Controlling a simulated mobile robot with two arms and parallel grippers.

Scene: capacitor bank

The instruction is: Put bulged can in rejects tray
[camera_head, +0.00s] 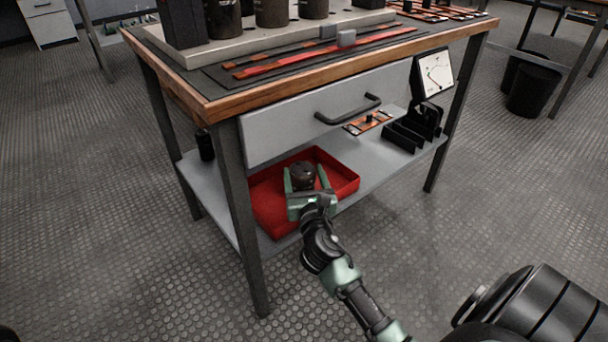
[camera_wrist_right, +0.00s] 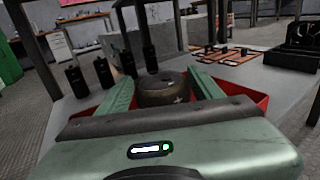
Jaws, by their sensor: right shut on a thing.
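A dark brown can (camera_head: 303,175) is between the fingers of my right gripper (camera_head: 305,180), which is shut on it. It also shows in the right wrist view (camera_wrist_right: 162,88), with a green finger on each side. The can is over or inside the red tray (camera_head: 345,181) on the bench's lower shelf. I cannot tell whether the can touches the tray floor. The gripper hides part of the tray and the can's lower side. The red tray's rim also shows in the right wrist view (camera_wrist_right: 262,101). My left gripper is not in view.
The workbench (camera_head: 205,103) has a closed drawer (camera_head: 300,118) above the tray and legs at the shelf corners. Several dark cans (camera_head: 272,12) stand on the top. A black rack (camera_head: 405,138) and copper-coloured part (camera_head: 368,122) lie right of the tray.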

